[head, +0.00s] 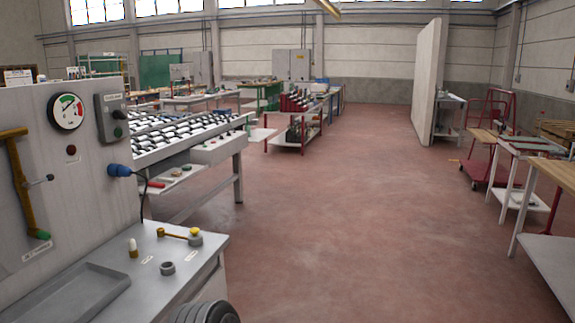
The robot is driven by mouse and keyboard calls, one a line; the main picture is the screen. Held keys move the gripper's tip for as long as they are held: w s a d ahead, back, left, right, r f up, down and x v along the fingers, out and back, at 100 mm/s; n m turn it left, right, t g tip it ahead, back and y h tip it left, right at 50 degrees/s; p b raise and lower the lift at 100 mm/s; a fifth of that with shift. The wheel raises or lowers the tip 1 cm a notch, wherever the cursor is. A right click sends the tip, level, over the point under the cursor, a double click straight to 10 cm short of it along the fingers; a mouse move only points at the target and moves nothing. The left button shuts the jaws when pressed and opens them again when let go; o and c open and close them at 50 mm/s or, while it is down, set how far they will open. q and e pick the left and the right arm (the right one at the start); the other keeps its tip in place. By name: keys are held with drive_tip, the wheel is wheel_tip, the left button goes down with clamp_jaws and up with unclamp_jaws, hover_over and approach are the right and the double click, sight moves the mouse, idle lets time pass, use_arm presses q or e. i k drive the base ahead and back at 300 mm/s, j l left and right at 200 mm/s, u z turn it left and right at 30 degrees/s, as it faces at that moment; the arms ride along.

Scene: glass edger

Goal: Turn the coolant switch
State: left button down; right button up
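A grey machine panel (95,175) stands at the left. A yellow lever (20,185) with a green tip is fixed to the panel further left, above another unreadable label. A round gauge (67,111) with green and red zones sits between them. Neither of my grippers shows in the head view.
A blue plug (119,170) with a dark cable sticks out below the switch box. The red floor (350,220) is clear in the middle.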

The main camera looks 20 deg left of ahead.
sight(117, 114)
drive_tip(key=i, duration=3.3)
drive_tip(key=u, duration=4.45)
